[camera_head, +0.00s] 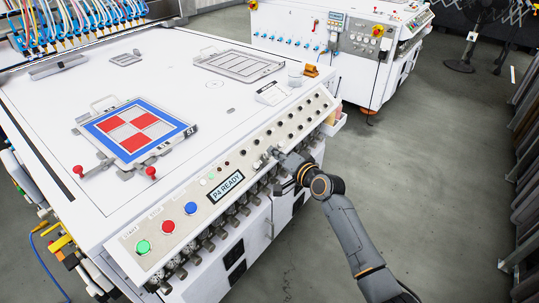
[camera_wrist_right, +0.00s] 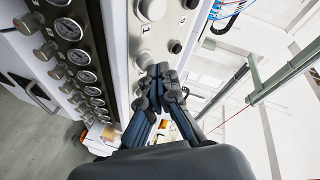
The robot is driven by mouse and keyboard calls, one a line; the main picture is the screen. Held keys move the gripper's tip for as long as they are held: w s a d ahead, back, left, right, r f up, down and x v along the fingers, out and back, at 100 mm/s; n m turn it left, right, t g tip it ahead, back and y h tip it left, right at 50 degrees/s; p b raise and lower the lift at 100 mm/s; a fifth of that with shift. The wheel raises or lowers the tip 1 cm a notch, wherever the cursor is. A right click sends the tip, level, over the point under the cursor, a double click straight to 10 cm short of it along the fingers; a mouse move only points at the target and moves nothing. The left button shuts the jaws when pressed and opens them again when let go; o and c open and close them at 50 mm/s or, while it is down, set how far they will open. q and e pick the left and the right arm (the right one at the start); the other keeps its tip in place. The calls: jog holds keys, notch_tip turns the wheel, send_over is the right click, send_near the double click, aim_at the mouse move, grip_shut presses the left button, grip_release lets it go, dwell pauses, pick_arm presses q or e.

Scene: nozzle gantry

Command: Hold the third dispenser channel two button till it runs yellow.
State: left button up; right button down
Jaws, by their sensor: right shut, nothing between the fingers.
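The control panel (camera_head: 245,176) runs along the front edge of a white machine. It carries two rows of small dark round buttons (camera_head: 300,118) on its right half. My right gripper (camera_head: 270,153) is shut and empty, its fingertips close to the panel beside the "P4 READY" display (camera_head: 226,186). In the right wrist view the shut fingertips (camera_wrist_right: 158,70) are over the panel face, near a large silver round fitting (camera_wrist_right: 152,9). I cannot tell whether they touch a button, or which button is channel two of the third dispenser. No yellow flow shows. My left gripper is not in view.
Green (camera_head: 143,246), red (camera_head: 168,226) and blue (camera_head: 190,208) buttons sit on the panel's left end. Gauges (camera_wrist_right: 68,29) and knobs line the front below. A red, white and blue checked plate (camera_head: 134,131) lies on top. A second white machine (camera_head: 345,45) stands behind.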

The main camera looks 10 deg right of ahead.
jog(key=shift+w+a+f, duration=0.1)
jog(key=shift+w+f, duration=0.05)
jog(key=shift+f, duration=0.2)
dwell(0.4)
dwell(0.3)
dwell(1.0)
dwell(4.4)
jog(key=shift+s+d+r+p, duration=0.15)
jog(key=shift+s+r+p, duration=0.1)
jog(key=shift+r+p, duration=0.15)
jog(key=shift+s+d+r+p, duration=0.15)
jog(key=shift+s+r+p, duration=0.1)
jog(key=shift+r, duration=0.2)
jog(key=shift+w+r, duration=0.1)
